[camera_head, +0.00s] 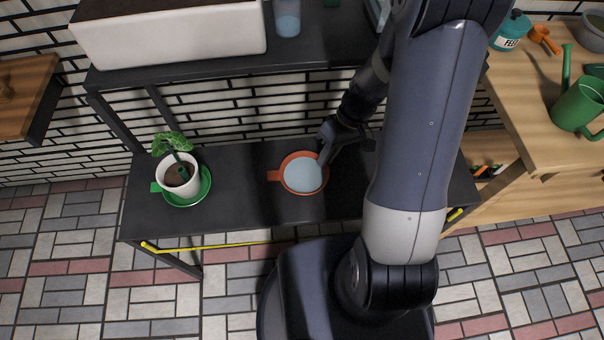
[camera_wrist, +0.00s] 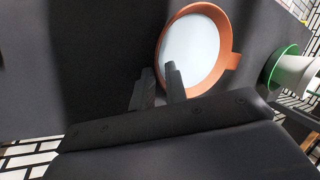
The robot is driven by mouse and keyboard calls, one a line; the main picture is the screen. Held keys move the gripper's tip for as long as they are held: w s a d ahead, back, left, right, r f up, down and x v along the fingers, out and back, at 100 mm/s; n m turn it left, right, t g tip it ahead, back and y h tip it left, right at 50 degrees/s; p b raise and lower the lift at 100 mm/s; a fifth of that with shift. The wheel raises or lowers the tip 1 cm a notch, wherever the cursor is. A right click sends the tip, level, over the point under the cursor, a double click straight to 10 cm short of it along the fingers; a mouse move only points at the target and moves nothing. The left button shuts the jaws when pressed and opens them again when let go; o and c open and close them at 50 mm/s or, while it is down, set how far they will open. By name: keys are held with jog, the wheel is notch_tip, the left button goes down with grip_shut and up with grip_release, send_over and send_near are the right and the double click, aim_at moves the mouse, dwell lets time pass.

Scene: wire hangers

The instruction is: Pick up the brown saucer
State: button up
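The brown saucer (camera_head: 284,178) is an orange-brown round dish with a flat handle on its left and a pale blue-white inside. It rests on the dark lower shelf. My gripper (camera_head: 326,152) is at the saucer's right rim. In the wrist view the saucer (camera_wrist: 226,29) is just beyond my gripper (camera_wrist: 160,76). One finger overlaps the pale inside and the other is outside the rim. A narrow gap shows between the fingers. Whether they touch the rim is hard to tell.
A white pot (camera_head: 180,180) with a plant stands on a green saucer (camera_head: 206,190) at the left of the shelf (camera_head: 240,205). It partly shows in the wrist view. A white basin (camera_head: 170,35) and a glass (camera_head: 287,20) are on the upper shelf. The right-hand table holds a green watering can (camera_head: 578,105).

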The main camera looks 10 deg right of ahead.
jog(key=shift+s+a+f, duration=0.1)
jog(key=shift+a+f, duration=0.1)
jog(key=shift+f, duration=0.3)
grip_shut()
jog(key=shift+r, duration=0.2)
notch_tip(320, 180, up, 10)
jog(key=p, duration=0.2)
jog(key=shift+f, duration=0.2)
dwell(0.6)
jog(key=shift+a, duration=0.1)
